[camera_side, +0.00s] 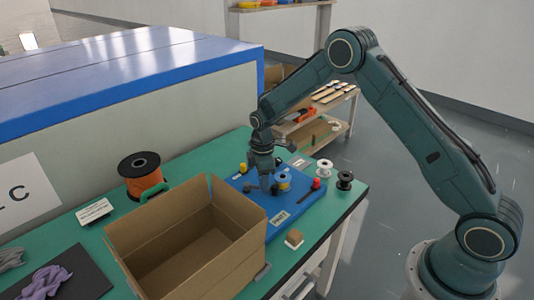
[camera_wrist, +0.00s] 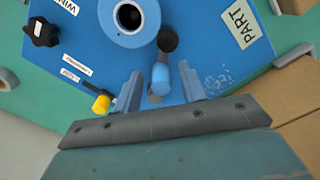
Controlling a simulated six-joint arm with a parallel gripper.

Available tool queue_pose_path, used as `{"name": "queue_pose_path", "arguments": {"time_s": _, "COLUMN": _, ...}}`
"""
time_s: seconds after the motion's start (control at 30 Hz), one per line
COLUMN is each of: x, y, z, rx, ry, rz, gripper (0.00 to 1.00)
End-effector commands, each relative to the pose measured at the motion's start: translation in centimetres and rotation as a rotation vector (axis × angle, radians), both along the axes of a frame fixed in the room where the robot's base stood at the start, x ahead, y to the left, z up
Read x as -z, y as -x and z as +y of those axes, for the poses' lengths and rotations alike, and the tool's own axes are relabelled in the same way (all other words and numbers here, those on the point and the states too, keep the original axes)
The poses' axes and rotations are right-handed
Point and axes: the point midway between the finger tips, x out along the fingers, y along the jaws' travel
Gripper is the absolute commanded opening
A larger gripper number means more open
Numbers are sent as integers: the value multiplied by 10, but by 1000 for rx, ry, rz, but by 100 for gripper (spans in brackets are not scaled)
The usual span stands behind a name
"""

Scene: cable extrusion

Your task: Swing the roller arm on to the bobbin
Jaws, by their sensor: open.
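In the wrist view the bobbin (camera_wrist: 128,18) is a blue ring with a dark centre hole on the blue board, partly cut off by the top edge. It also shows in the side view (camera_side: 284,182). A small part with a light blue cylinder (camera_wrist: 160,78) and a black round end (camera_wrist: 167,40), which looks like the roller arm, lies just beside the bobbin; I cannot tell if they touch. My gripper (camera_wrist: 161,92) is open, with its fingers on either side of the light blue cylinder. In the side view my gripper (camera_side: 267,184) is low over the board, left of the bobbin.
A yellow knob (camera_wrist: 101,104) is left of my fingers. A black star knob (camera_wrist: 41,31) is at upper left. An open cardboard box (camera_side: 190,240) stands beside the blue board (camera_side: 250,205). A red-topped handle (camera_side: 315,184), black spool (camera_side: 344,180) and white spool (camera_side: 324,168) are to the right.

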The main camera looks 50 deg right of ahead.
Motion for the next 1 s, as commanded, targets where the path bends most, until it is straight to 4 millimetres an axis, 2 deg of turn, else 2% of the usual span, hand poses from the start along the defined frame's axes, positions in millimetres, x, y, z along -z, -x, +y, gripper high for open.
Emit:
{"name": "queue_pose_path", "arguments": {"time_s": 0.17, "x": -7, "y": 0, "z": 0, "rx": 0, "ry": 0, "rz": -2, "gripper": 41}}
{"name": "queue_pose_path", "arguments": {"time_s": 0.37, "x": -28, "y": -1, "z": 0, "rx": 0, "ry": 0, "rz": -4, "gripper": 41}}
{"name": "queue_pose_path", "arguments": {"time_s": 0.8, "x": -101, "y": -1, "z": 0, "rx": 0, "ry": 0, "rz": -5, "gripper": 41}}
{"name": "queue_pose_path", "arguments": {"time_s": 1.0, "x": -126, "y": -1, "z": 0, "rx": 0, "ry": 0, "rz": -4, "gripper": 41}}
